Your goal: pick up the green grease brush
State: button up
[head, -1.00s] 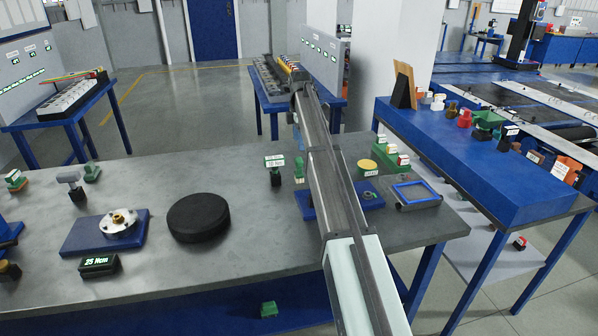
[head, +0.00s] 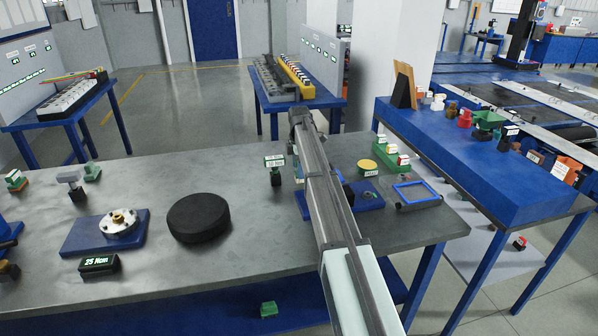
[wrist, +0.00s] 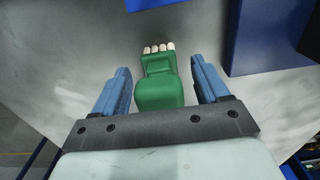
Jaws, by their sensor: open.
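The green grease brush (wrist: 158,92) is in the middle of the wrist view. It has a rounded green body and a narrower part with several short pale tips pointing up the picture. My gripper (wrist: 160,67) is open, with one blue finger on each side of the brush and a visible gap on both sides. How far the fingers are above the grey table (wrist: 100,38) cannot be told. In the head view my arm crosses the right part of the workbench (head: 240,250), and I cannot make out the brush or my fingertips there.
A blue block (wrist: 265,35) stands close beyond the right finger. In the head view, a black disc (head: 198,217) lies left of my arm. A green holder (head: 390,158), a yellow-topped pot (head: 367,166) and a blue frame (head: 415,192) are to its right.

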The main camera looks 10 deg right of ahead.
jog(key=shift+f, duration=0.6)
jog(key=c, duration=1.1)
